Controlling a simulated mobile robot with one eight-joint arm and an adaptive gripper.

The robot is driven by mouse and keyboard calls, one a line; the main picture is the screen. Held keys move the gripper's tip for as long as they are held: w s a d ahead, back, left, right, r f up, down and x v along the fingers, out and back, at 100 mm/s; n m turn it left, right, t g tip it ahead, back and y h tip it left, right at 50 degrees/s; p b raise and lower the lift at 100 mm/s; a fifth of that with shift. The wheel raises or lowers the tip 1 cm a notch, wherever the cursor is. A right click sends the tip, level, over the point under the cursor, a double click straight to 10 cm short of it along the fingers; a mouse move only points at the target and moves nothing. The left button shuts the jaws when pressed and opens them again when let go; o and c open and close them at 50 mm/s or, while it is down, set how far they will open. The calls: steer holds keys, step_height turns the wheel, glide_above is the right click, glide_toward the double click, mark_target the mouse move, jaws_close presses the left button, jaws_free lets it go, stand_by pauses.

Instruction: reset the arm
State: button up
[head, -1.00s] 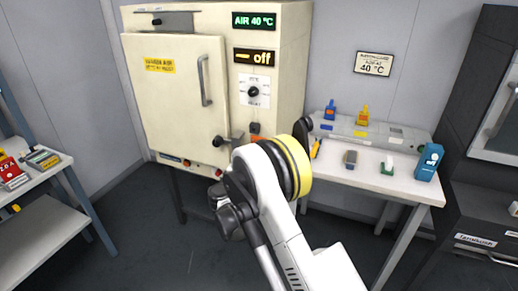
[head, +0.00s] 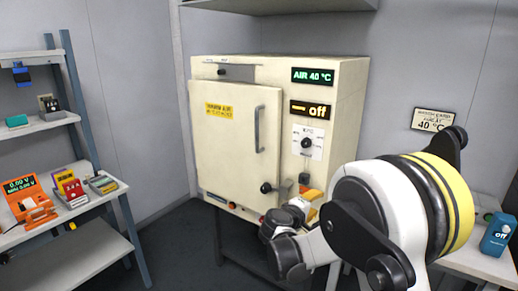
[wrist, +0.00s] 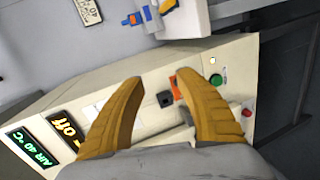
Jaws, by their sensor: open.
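My arm crosses the lower right of the head view, its white and yellow-banded joint in front of the bench. My gripper's two tan fingers (wrist: 161,78) show in the wrist view, spread apart with nothing between them. Behind them is the front panel of the cream oven (wrist: 150,75), seen tilted. In the head view the oven (head: 235,145) has its door shut, and its displays read "AIR 40 °C" and "off".
A shelf rack (head: 75,215) at left holds an orange meter (head: 30,200), a red device (head: 70,187) and a grey device (head: 103,184). A white bench (head: 470,262) with a blue box (head: 497,235) is at right, partly behind my arm. Dark open floor lies between rack and oven.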

steer(key=s+d+r+m+g+y, duration=0.2)
steer(key=s+r, duration=0.1)
steer(key=s, duration=0.6)
steer(key=s+d+r+m+g+y, duration=0.2)
steer(key=s+r+m, duration=0.1)
steer(key=s, duration=0.6)
steer(key=s+a+f+m+y, duration=0.1)
steer(key=s+a+m+y, duration=0.1)
steer(key=s, duration=0.8)
steer(key=s+a+f+m+y, duration=0.2)
steer(key=s+a+y, duration=0.1)
steer(key=s, duration=0.6)
steer(key=shift+s+a+g, duration=0.3)
steer(key=shift+s+a, duration=0.1)
